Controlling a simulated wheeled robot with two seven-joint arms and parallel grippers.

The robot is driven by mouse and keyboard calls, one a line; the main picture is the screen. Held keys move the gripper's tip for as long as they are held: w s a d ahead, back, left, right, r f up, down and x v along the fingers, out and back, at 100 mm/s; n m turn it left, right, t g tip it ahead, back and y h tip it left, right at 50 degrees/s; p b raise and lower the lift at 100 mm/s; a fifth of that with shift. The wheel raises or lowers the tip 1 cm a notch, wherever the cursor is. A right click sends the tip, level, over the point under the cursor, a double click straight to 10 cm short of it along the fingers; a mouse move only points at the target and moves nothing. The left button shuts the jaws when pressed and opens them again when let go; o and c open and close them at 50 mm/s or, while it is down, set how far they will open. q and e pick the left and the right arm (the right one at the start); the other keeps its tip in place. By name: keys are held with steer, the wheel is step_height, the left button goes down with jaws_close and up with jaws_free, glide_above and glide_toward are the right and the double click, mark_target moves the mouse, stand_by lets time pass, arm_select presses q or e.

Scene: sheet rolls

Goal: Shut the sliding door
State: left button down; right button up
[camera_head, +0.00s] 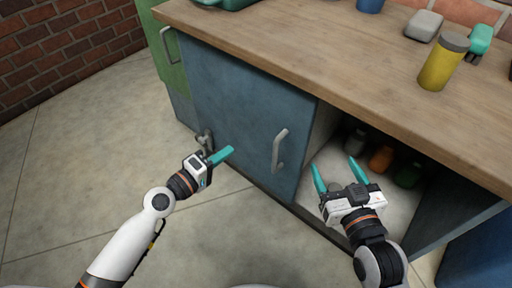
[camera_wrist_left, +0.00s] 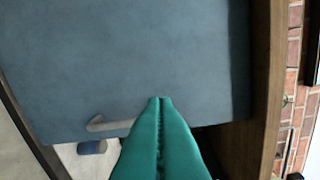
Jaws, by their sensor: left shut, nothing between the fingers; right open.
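The blue sliding door (camera_head: 235,110) covers the left part of the cabinet front, and the right part stands open. A grey bar handle (camera_head: 280,150) is near the door's right edge; a grey handle also shows in the left wrist view (camera_wrist_left: 108,123). My left gripper (camera_head: 231,150) is shut and empty, in front of the door and left of that handle. Its closed teal fingers (camera_wrist_left: 160,102) lie over the door's edge area in the left wrist view; contact cannot be told. My right gripper (camera_head: 337,170) is open and empty at the cabinet opening, right of the handle.
Several bottles, one orange (camera_head: 381,158) and one green (camera_head: 408,174), stand inside the opening. A wooden worktop (camera_head: 300,50) overhangs the cabinet and carries a yellow jar (camera_head: 440,66). A green front (camera_head: 166,55) is at the left. The floor at left is clear.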

arm_select(q)
steer(key=w+d, duration=0.5)
steer(key=d, duration=0.5)
steer(key=shift+w+f, duration=0.25)
steer(key=shift+w, duration=0.1)
arm_select(e)
steer(key=shift+s+d, duration=0.1)
steer(key=shift+s, duration=0.1)
arm_select(q)
steer(key=shift+d, duration=0.1)
